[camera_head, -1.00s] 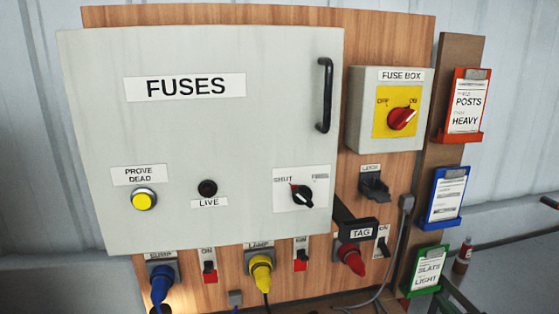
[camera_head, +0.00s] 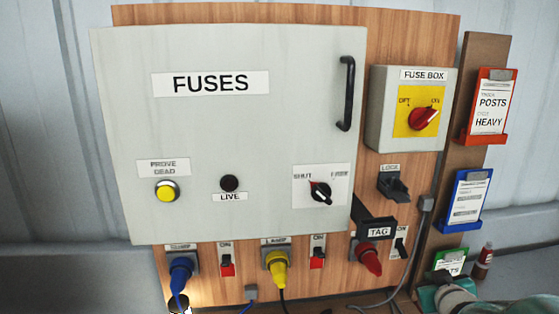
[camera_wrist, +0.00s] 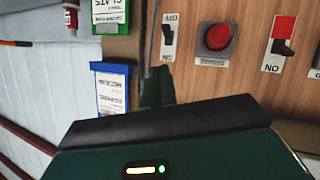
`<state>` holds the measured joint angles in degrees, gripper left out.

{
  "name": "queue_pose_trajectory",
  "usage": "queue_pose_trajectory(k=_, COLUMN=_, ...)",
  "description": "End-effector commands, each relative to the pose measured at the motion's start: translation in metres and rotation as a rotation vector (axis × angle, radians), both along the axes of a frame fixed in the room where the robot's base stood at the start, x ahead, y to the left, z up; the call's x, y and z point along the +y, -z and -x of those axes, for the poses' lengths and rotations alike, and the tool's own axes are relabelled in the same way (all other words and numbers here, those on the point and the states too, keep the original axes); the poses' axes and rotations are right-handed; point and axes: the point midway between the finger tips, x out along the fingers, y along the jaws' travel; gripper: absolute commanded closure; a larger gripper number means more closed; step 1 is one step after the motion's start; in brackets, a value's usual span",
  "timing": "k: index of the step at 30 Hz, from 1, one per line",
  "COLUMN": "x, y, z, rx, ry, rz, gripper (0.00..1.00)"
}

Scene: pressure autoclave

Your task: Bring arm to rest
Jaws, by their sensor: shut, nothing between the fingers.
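My gripper (camera_wrist: 157,88) shows in the wrist view as shut dark fingers beyond a broad black and dark green housing. Nothing shows between them. Part of my green and grey arm is at the lower right corner of the head view; my fingertips are not clear there. In the wrist view the gripper is in front of the wooden panel, near a blue card holder (camera_wrist: 108,88) and a red round plug or socket (camera_wrist: 218,38). I cannot tell whether it touches anything.
A grey FUSES door (camera_head: 220,130) is closed on the wooden board. A fuse box (camera_head: 409,130) has a red switch toward ON. A black TAG bar (camera_head: 374,217) juts out. Blue, yellow and red plugs sit below. A red card holder (camera_head: 488,107) hangs at right.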

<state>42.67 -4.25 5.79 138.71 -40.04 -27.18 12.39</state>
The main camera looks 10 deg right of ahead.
Motion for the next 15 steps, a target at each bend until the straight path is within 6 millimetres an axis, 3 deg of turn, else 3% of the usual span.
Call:
queue_pose_trajectory(k=3, x=0.036, y=-0.021, z=0.007, rx=0.079, ry=0.050, rz=0.002, gripper=1.00)
queue_pose_trajectory(k=8, x=0.089, y=-0.036, z=0.035, rx=0.204, ry=0.094, rz=-0.058, gripper=1.00)
queue_pose_trajectory(k=15, x=0.186, y=-0.042, z=0.103, rx=0.429, ry=0.037, rz=-0.218, gripper=1.00)
